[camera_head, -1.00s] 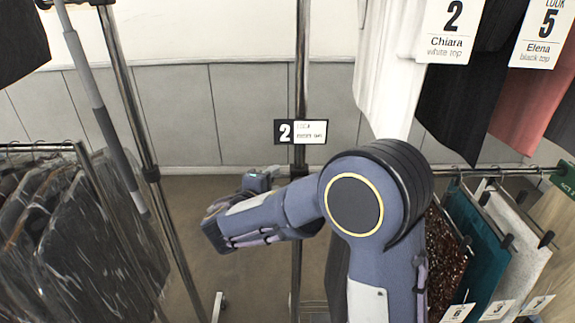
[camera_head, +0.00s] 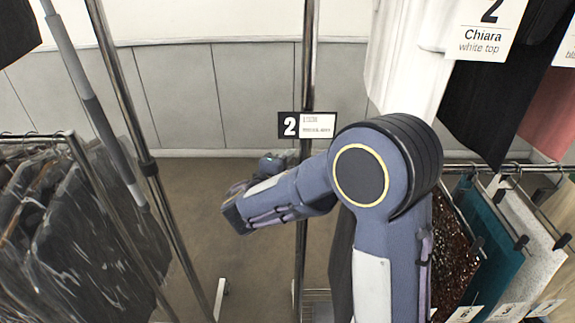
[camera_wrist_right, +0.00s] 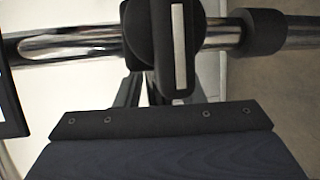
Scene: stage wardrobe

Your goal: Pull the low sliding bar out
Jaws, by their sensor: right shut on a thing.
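My right arm reaches from the lower right to a chrome post (camera_head: 304,200) in the head view. My right gripper (camera_wrist_right: 148,92) is shut on a black handle-like piece (camera_wrist_right: 165,50) with a silver strip, set on a chrome tube (camera_wrist_right: 75,42) that runs across the wrist view. A black collar (camera_wrist_right: 258,32) sits on the tube beside it. In the head view the fingertips are mostly hidden. A low chrome bar (camera_head: 530,169) with hung garments is at the right; I cannot tell whether it joins the held piece. My left gripper is out of view.
A number 2 card (camera_head: 306,125) hangs on the post. A rack of dark covered garments (camera_head: 90,240) stands at the left, with slanting chrome uprights (camera_head: 125,100). White (camera_head: 410,70) and black tops hang at the upper right. Floor between the racks is clear.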

